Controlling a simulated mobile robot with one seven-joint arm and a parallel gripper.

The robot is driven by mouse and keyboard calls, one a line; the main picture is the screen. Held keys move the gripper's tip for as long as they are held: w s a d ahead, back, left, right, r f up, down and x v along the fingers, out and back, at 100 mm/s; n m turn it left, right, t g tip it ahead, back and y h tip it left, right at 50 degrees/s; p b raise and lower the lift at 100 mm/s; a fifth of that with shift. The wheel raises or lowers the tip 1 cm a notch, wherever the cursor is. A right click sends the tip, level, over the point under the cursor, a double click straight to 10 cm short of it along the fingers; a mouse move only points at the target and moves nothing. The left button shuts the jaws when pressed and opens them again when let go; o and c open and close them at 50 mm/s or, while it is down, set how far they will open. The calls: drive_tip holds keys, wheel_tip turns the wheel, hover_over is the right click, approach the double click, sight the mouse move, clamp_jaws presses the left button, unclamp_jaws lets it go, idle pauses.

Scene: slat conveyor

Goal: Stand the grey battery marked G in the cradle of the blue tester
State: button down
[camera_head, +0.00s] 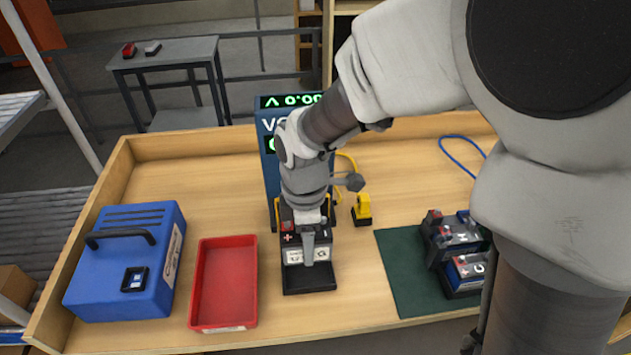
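The blue tester (270,180) stands at the back middle of the workbench, partly hidden by my arm. Its screen has green digits. Its black cradle (309,286) shows at the front. A battery with a black top, plus and minus marks and a pale grey label (293,256) is at the cradle, upright. My gripper (308,250) comes down over it from above. One finger lies across the front face and covers part of the label, so I cannot read its letter. The other finger is hidden. Whether the battery's base rests on the cradle floor is unclear.
A green mat (400,275) on the right holds other batteries (456,232), partly behind my arm. A yellow clamp-like piece (362,209) stands right of the tester. A red tray (223,285) and a blue case (125,262) stand on the left. Wood between them is clear.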

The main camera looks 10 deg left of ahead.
drive_tip(key=shift+f+b, duration=2.65)
drive_tip(key=shift+f, duration=0.8)
drive_tip(key=shift+f+b, duration=0.8)
drive_tip(key=shift+f, duration=0.2)
drive_tip(key=shift+c, duration=0.2)
unclamp_jaws()
wheel_tip(320, 180, up, 18)
drive_tip(key=shift+f+p, duration=0.2)
drive_tip(key=shift+p, duration=0.7)
drive_tip(key=s+d+r+m+t, duration=0.1)
drive_tip(key=s+d+m, duration=0.3)
drive_tip(key=d+m, duration=0.6)
drive_tip(key=s+d+r+m+t, duration=0.2)
drive_tip(key=s+d+m+t, duration=0.2)
drive_tip(key=d+m, duration=0.6)
drive_tip(key=shift+d+m+t, duration=0.15)
drive_tip(key=shift+m+t, duration=0.15)
drive_tip(key=shift+m, duration=0.1)
